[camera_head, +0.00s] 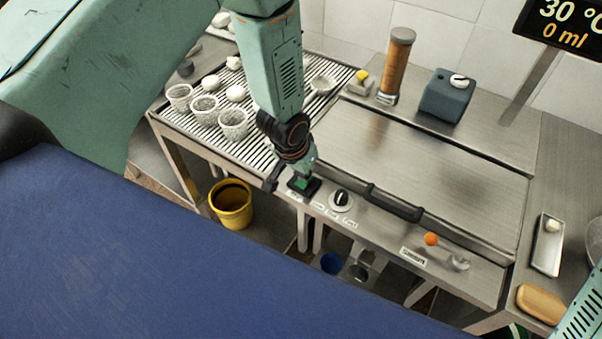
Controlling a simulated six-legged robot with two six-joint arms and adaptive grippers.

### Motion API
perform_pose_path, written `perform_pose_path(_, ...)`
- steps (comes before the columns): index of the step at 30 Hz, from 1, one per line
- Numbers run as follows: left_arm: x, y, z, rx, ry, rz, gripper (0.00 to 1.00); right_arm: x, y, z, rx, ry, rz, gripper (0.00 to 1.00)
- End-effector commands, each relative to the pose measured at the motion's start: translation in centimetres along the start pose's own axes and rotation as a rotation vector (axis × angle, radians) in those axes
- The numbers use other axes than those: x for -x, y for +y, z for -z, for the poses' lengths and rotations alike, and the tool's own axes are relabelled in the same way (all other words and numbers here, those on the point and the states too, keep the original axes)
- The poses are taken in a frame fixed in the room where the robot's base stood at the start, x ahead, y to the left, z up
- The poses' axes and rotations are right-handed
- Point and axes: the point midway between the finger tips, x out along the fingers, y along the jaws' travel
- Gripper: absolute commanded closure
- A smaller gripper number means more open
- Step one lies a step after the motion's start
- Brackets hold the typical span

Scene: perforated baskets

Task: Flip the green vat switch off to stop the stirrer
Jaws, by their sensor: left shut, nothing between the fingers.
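The green vat switch (302,184) sits in a black housing on the front panel of the steel vat counter, left of a black and white dial (341,198). My left gripper (306,172) reaches down from above, shut and empty, with its tip right at the switch. It partly covers the switch, so I cannot tell whether it touches it or which way the switch is set. The vat's closed steel lid (430,175) hides the stirrer. My right gripper is out of view.
Perforated baskets (233,124) and white lumps stand on the slatted drain area at left. A black handle (393,203) and orange-knobbed lever (431,239) lie along the front. A yellow bucket (231,205) stands below. A display (566,22) reads 30 °C, 0 ml.

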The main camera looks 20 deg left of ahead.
Motion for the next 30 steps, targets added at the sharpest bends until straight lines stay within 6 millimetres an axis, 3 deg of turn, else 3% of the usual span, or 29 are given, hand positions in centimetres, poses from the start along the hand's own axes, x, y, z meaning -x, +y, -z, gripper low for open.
perform_pose_path(14, 0.6, 0.0, 0.1, 0.000, 0.000, 0.000, 1.00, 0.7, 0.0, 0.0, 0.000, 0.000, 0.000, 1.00)
perform_pose_path(25, 4.5, -0.3, 1.2, 0.001, -0.001, 0.001, 1.00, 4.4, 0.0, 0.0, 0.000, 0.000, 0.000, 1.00)
perform_pose_path(30, 7.0, -0.3, 0.4, 0.003, 0.001, 0.002, 1.00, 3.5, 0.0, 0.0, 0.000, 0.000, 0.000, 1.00)
